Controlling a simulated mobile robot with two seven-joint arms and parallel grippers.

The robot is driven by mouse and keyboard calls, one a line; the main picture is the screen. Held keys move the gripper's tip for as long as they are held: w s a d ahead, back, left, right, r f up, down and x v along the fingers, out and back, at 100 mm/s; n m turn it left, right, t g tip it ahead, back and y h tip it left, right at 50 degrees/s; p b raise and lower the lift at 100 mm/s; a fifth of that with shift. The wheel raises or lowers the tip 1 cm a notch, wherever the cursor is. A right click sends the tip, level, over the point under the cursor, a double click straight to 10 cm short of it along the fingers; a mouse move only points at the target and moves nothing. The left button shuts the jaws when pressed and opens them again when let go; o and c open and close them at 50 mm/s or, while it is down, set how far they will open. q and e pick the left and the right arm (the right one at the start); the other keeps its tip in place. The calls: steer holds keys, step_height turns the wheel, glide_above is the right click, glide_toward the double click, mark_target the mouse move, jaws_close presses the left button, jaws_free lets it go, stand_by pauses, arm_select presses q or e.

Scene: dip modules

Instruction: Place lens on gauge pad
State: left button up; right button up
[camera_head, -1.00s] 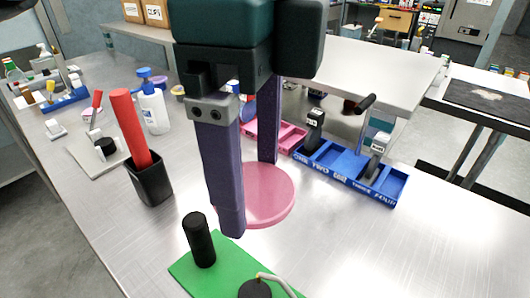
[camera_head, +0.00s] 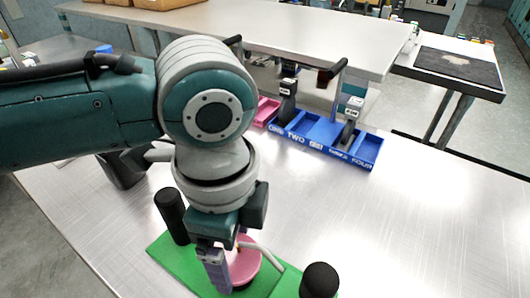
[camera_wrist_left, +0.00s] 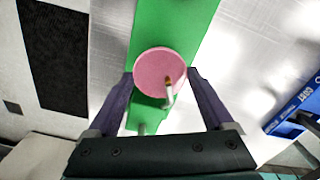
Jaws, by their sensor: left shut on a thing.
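The lens, a round pink disc (camera_head: 246,266), is over the green gauge pad (camera_head: 183,262) near the front of the table. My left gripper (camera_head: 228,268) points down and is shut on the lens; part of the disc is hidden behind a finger. In the left wrist view the lens (camera_wrist_left: 152,68) sits between the two purple fingers, with the green pad (camera_wrist_left: 172,25) beyond it. A thin pale arm (camera_head: 263,251) of the gauge crosses close to the lens. I cannot tell whether the lens touches the pad. My right gripper is not in view.
A black post (camera_head: 171,214) stands on the pad's left, and a black round-topped piece (camera_head: 320,281) at its right. A blue tray (camera_head: 368,152) with labelled compartments and a pink tray (camera_head: 266,110) lie farther back. The table right of the pad is clear.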

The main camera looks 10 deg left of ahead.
mark_target(234, 256)
arm_select(q)
steer(key=shift+f, duration=0.75)
steer(key=shift+f, duration=0.2)
steer(key=o, duration=1.1)
step_height(234, 256, up, 12)
steer(key=r+p, duration=0.1)
steer(key=s+d+f+n+t+h, duration=0.1)
steer(key=s+d+f+n+h, duration=0.2)
steer(key=s+d+n+h, duration=0.15)
steer(key=s+a+n+t+y, duration=0.1)
steer(key=s+a+n, duration=0.1)
steer(key=a+n, duration=0.1)
steer(key=s+a+f+n+y, duration=0.1)
steer(key=s+a+n+y, duration=0.1)
steer(key=a, duration=0.4)
steer(key=s+a+f+n+t+y, duration=0.1)
steer(key=s+a+n, duration=0.2)
steer(key=a+n, duration=0.2)
steer(key=shift+s+n+t, duration=0.3)
steer(key=shift+s+n, duration=0.05)
steer(key=shift+n, duration=0.2)
